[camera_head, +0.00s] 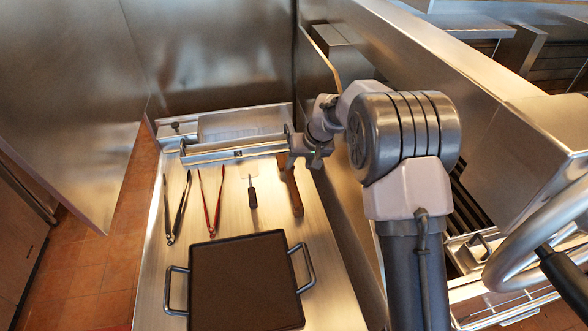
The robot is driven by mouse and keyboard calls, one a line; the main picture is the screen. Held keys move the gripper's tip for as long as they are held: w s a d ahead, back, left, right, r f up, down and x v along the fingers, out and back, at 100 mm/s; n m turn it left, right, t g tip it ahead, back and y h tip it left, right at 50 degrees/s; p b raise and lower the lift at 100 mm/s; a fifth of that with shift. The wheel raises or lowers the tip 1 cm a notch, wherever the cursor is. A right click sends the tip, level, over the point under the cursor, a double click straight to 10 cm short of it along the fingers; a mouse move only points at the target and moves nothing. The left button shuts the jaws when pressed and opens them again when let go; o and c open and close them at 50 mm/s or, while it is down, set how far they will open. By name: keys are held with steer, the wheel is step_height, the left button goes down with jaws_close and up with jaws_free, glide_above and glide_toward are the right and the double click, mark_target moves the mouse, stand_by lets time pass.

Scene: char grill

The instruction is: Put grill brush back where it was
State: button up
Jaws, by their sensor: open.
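The grill brush is most likely the long brown wooden-handled tool (293,194) lying on the steel table, right of the other utensils. Its far end is hidden behind my gripper and the metal bar beside it. My gripper (294,163) is at the far end of that handle, low over the table, with its jaws open. I cannot tell whether the jaws touch the handle.
Black tongs (178,208), red tongs (212,203) and a spatula (252,193) lie left of the handle. A griddle pan (245,283) is in front. A tray (245,123) stands behind. Steel walls border the table; a grill is at right.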

steer(key=s+d+r+m+t, duration=0.1)
steer(key=s+d+r+m, duration=0.25)
steer(key=s+r, duration=1.5)
steer(key=s+d+m+h, duration=0.1)
steer(key=s+d+m, duration=0.1)
steer(key=s, duration=1.9)
steer(key=shift+d+f+m+t, duration=0.2)
steer(key=shift+d+m+t, duration=0.2)
steer(key=shift+d, duration=0.45)
step_height(320, 180, down, 9)
steer(key=b, duration=0.8)
steer(key=shift+r+b, duration=0.15)
steer(key=shift+b, duration=0.2)
